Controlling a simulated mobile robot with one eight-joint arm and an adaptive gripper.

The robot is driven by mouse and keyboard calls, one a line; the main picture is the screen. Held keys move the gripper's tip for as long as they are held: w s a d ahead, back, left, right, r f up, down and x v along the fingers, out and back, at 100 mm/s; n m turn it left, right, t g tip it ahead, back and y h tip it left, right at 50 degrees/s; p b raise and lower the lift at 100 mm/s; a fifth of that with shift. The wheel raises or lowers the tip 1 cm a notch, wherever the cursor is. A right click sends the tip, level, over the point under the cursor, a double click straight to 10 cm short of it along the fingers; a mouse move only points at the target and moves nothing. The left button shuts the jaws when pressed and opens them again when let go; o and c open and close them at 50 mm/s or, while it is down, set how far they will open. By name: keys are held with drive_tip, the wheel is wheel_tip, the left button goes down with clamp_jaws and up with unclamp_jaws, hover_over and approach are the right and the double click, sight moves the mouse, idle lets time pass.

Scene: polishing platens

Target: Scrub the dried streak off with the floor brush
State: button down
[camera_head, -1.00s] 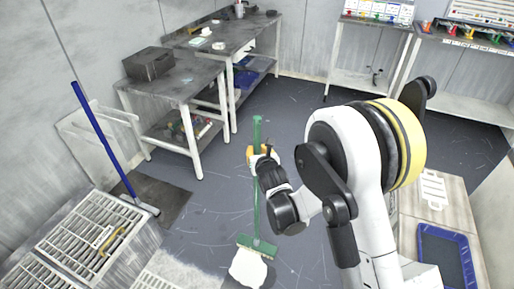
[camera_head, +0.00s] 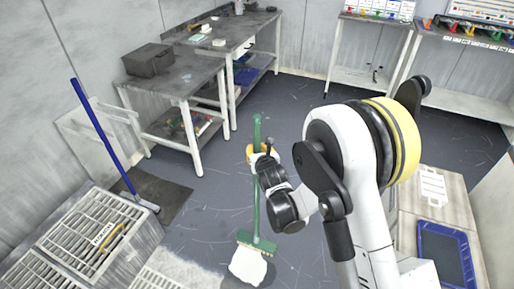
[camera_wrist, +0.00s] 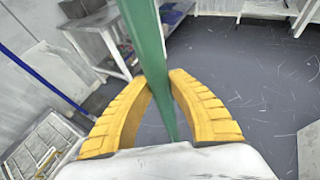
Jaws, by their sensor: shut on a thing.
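The floor brush has a green handle (camera_head: 257,205) and a green head (camera_head: 257,243) low in the head view. My gripper (camera_head: 262,152) is shut on the upper part of the handle, which stands nearly upright. In the wrist view the yellow fingers (camera_wrist: 157,88) close around the green handle (camera_wrist: 148,40). The brush head is down at the floor, at the top edge of a whitish patch (camera_head: 248,266), which looks like the dried streak. A darker floor area borders this patch. Whether the bristles touch it cannot be told.
A blue-handled tool (camera_head: 102,135) leans at the left, its foot on a dark mat (camera_head: 160,197). Grated units (camera_head: 90,235) stand at lower left, workbenches (camera_head: 178,82) behind. A blue tray (camera_head: 446,254) lies on a pale surface at right. Mid-floor is clear.

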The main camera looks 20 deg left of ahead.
drive_tip(key=shift+f, duration=0.25)
drive_tip(key=shift+s, duration=0.1)
drive_tip(key=s, duration=0.3)
drive_tip(key=shift+s+a+r, duration=0.15)
idle(0.5)
drive_tip(key=shift+s+a+f, duration=0.1)
drive_tip(key=shift+s+f, duration=0.05)
drive_tip(key=shift+s, duration=0.75)
drive_tip(key=shift+s+f, duration=0.1)
drive_tip(key=shift+s, duration=0.75)
drive_tip(key=shift+s, duration=0.15)
